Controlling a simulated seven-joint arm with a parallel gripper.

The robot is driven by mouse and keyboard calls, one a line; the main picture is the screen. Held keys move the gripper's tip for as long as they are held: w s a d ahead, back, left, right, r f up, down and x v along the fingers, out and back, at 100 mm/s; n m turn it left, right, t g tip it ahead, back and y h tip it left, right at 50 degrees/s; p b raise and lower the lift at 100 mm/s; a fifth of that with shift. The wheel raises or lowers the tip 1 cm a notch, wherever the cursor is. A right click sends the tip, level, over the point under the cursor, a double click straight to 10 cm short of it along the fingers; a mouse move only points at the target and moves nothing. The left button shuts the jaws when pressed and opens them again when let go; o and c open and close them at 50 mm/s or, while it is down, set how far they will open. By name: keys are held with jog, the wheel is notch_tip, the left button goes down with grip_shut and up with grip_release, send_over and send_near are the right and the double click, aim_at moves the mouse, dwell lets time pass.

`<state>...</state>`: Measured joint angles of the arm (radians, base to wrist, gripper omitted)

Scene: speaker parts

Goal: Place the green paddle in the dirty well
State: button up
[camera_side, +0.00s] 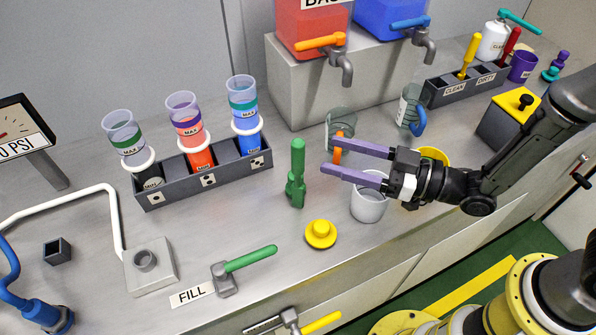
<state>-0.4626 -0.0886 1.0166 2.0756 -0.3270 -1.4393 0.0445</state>
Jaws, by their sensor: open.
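The green paddle (297,170) stands upright on the grey counter, left of centre. My gripper (328,156) is open and empty. Its two purple fingers point left toward the paddle, with a visible gap between their tips and it in the picture. The dark rack (436,100) at the back right has a CLEAN label on its left part and a DIRTY label (486,78) on its right part. A yellow-handled paddle (469,54) stands in the clean part. A red-handled one (510,44) stands toward the dirty end. The well floors are hidden.
A grey-white mug (369,207) stands under my gripper, and a glass mug with an orange handle (341,122) behind it. A yellow knob (321,234) and a green lever (250,259) are in front. A tube rack (223,176) stands left.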

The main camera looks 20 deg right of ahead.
jog(key=x, duration=1.1)
jog(key=shift+r, duration=0.15)
grip_shut()
dwell(1.1)
